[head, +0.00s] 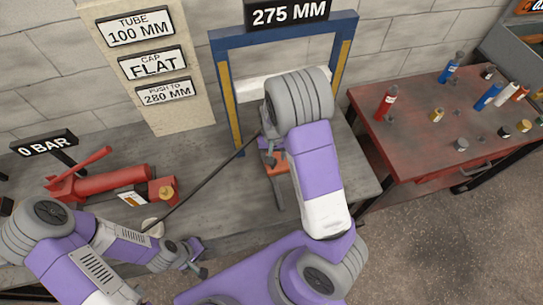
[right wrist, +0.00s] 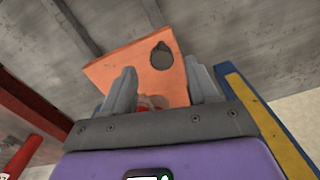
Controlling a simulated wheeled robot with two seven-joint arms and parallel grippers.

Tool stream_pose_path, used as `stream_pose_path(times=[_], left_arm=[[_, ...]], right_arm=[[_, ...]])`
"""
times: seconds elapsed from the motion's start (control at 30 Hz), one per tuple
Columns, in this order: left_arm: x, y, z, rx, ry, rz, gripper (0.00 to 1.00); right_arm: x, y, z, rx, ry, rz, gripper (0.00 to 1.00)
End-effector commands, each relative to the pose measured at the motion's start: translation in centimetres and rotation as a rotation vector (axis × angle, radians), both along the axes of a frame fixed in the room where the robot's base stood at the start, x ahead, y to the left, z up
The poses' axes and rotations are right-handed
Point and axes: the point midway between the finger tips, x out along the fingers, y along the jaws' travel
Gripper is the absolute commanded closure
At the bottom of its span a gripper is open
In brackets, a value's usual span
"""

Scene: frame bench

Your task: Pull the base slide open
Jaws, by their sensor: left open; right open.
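An orange plate with a dark round hole (right wrist: 150,68), which looks like the base slide, shows ahead of my right gripper (right wrist: 159,72) in the right wrist view. The fingers are apart, with the plate beyond them; I cannot tell if they touch it. A small orange part (head: 283,190) also shows low in the blue press frame (head: 222,100) in the head view, mostly hidden by my right arm. My left gripper (head: 197,260) is open and empty over the front of the bench, well left of the frame.
A red pump (head: 110,185) lies on the grey bench (head: 235,190), with a dark hose running to the frame. A sign board (head: 185,115) stands behind. A red table (head: 400,135) with several bottles and caps is at the right. The floor in front is clear.

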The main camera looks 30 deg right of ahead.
Motion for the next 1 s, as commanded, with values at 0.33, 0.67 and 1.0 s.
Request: stream_pose_path(times=[0.33, 0.67, 1.0], left_arm=[[0.1, 0.0, -0.9, 0.0, -0.002, 0.001, 0.57], [0.1, 0.0, -0.9, 0.0, -0.002, 0.001, 0.57], [0.1, 0.0, -0.9, 0.0, -0.002, 0.001, 0.57]], right_arm=[[0.0, 0.0, -3.8, 0.0, -0.001, -0.001, 0.41], [0.0, 0.0, -3.8, 0.0, -0.001, 0.0, 0.52], [0.0, 0.0, -3.8, 0.0, -0.001, 0.0, 1.0]])
